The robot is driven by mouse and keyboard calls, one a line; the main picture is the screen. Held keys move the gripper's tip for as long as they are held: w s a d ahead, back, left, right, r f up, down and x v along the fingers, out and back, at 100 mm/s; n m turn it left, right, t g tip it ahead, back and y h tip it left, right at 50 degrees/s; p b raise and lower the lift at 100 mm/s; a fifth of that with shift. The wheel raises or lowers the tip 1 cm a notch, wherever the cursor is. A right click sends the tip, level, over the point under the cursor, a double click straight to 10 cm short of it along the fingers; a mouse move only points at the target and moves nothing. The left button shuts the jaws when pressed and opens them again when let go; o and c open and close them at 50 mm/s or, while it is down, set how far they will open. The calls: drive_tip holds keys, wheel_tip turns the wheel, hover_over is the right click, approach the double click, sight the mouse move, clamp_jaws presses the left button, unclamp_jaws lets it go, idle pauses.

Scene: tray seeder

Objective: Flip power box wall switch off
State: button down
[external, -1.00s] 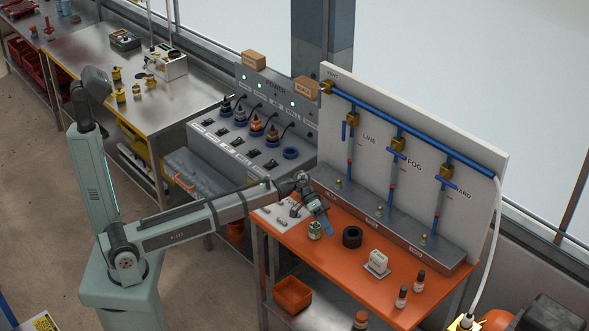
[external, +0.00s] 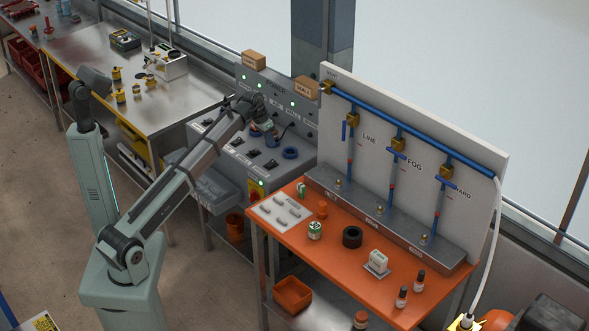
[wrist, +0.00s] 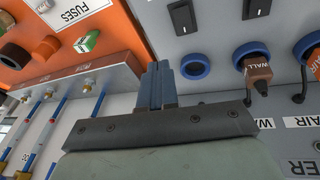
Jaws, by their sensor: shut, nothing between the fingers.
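The grey power box (external: 225,150) stands left of the orange table, with a row of black rocker switches on its sloped front. In the wrist view, a brown plug marked WALL (wrist: 258,72) sits in a blue-ringed socket. The black rocker in line with it, probably the wall switch (wrist: 259,7), is cut by the top edge; its position is unclear. It also seems to show in the external view (external: 253,153). My gripper (external: 270,136) is over the socket row, above the switches. Its blue fingers (wrist: 162,82) are shut and empty, apart from the wall rocker.
Another rocker (wrist: 183,16) and an empty blue socket ring (wrist: 194,66) lie beside the wall plug. Plug cables rise near my gripper. The orange table (external: 335,270) holds a fuse mat and small items. A pipe panel (external: 460,160) stands behind it.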

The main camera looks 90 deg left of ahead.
wheel_tip(320, 180, up, 4)
drive_tip(key=n+g+y, duration=0.2)
hover_over(252, 153)
drive_tip(key=s+d, duration=0.1)
drive_tip(key=shift+s, duration=0.2)
drive_tip(key=shift+f, duration=0.1)
drive_tip(key=x, duration=0.4)
drive_tip(key=d+x, duration=0.1)
drive_tip(key=x, duration=0.7)
drive_tip(key=shift+s+d+f, duration=0.15)
drive_tip(key=shift+s+f, duration=0.05)
drive_tip(key=shift+f, duration=0.1)
drive_tip(key=shift+s+f, duration=0.1)
drive_tip(key=shift+f, duration=0.6)
drive_tip(key=shift+d, duration=0.1)
